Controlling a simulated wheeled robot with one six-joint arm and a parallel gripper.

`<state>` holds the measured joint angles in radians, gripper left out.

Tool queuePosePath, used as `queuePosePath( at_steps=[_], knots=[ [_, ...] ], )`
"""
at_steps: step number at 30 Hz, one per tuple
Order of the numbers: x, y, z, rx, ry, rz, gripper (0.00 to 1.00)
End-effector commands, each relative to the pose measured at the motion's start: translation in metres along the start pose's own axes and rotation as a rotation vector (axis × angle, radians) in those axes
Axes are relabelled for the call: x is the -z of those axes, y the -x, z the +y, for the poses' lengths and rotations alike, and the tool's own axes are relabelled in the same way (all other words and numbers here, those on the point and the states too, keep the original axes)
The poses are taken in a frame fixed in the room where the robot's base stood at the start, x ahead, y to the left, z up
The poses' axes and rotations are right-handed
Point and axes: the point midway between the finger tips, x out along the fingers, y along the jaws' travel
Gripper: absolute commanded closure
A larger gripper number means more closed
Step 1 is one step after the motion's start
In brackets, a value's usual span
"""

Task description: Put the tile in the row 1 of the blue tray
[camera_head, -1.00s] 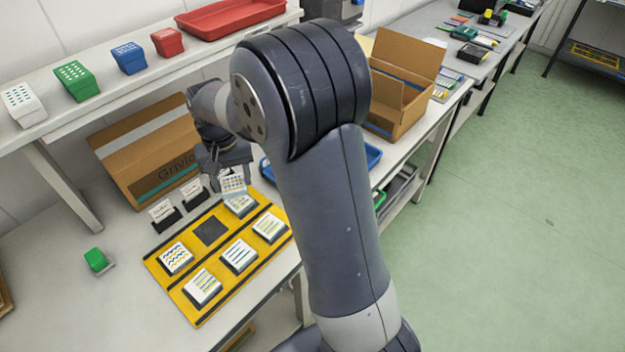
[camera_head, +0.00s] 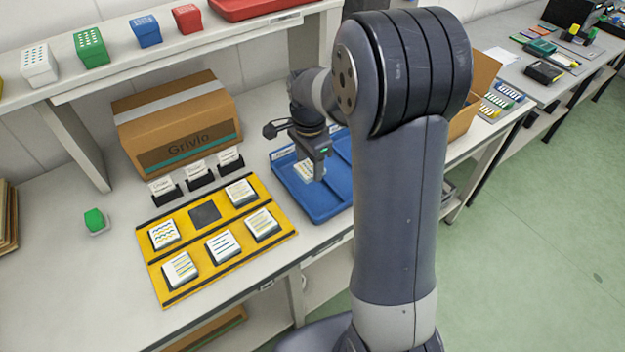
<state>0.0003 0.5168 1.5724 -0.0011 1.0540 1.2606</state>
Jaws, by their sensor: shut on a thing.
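My gripper (camera_head: 318,170) is shut on a white tile (camera_head: 303,172) with a faint pattern. It holds the tile over the left part of the blue tray (camera_head: 325,205). I cannot tell whether the tile touches the tray floor. The tray lies on the table, right of the yellow mat. My arm hides its right side, and no row marks can be made out.
The yellow mat (camera_head: 178,285) bears several patterned tiles and an empty dark square (camera_head: 205,214). Small card holders (camera_head: 200,177) stand behind it, before a cardboard box (camera_head: 178,125). A green-topped block (camera_head: 95,220) sits left. An open carton (camera_head: 462,122) is right of my arm.

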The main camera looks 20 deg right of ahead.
Motion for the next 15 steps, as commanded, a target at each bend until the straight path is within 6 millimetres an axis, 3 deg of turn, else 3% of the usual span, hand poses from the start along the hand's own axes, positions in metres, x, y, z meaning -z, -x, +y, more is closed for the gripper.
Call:
queuePosePath(
  at_steps=[15],
  knots=[
    [0.0, -0.06, 0.0, 0.0, 0.003, 0.0, 0.71]
  ],
)
